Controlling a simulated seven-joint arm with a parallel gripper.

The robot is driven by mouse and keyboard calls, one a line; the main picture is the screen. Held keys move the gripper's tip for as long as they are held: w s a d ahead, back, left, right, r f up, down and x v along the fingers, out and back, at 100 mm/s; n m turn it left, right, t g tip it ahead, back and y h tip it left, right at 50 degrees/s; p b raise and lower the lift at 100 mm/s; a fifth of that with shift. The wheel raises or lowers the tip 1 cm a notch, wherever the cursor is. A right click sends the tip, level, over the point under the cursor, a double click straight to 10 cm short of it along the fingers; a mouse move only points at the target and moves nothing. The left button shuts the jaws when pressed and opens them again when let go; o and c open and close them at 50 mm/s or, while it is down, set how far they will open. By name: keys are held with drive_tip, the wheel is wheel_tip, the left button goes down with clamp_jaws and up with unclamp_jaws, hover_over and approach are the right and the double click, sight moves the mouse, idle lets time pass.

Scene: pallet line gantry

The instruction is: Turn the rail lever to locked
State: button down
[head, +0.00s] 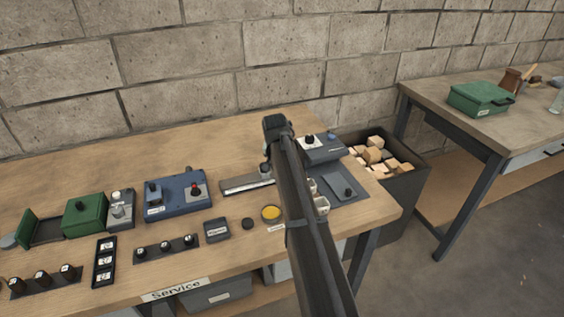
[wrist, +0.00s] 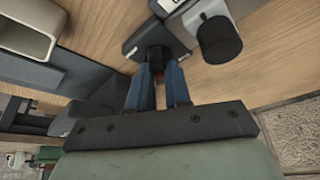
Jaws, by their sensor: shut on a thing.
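In the wrist view my gripper (wrist: 158,78) has its two blue fingers closed around a dark lever knob (wrist: 155,53). A little red shows between the fingers. The knob stands on a small dark base with a white label, partly hidden by the fingers. In the head view my gripper (head: 266,157) is low over the bench, at the right end of a grey rail (head: 245,185). My arm hides much of that spot there. I cannot tell the lever's exact angle or read its label.
A black knob on a pale base (wrist: 218,40) stands close beside the held knob. A blue box (head: 172,198) stands left. A bin of wooden blocks (head: 412,185) is beyond the bench's right edge.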

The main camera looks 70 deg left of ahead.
drive_tip(key=m, duration=0.2)
drive_tip(key=m+t+h, duration=0.1)
drive_tip(key=m, duration=0.2)
drive_tip(key=shift+s+a+m+h, duration=0.15)
drive_tip(key=shift+a+m+h, duration=0.05)
drive_tip(key=shift+m+h, duration=0.1)
drive_tip(key=m+h, duration=0.1)
drive_tip(key=m, duration=0.1)
drive_tip(key=m+h, duration=0.1)
drive_tip(key=m, duration=0.2)
drive_tip(key=shift+a+t, duration=0.1)
drive_tip(key=shift+t, duration=0.3)
drive_tip(key=shift+m, duration=0.4)
drive_tip(key=c, duration=1.1)
unclamp_jaws()
drive_tip(key=shift+o, duration=0.2)
drive_tip(key=v, duration=1.4)
drive_tip(key=shift+a+f, duration=0.1)
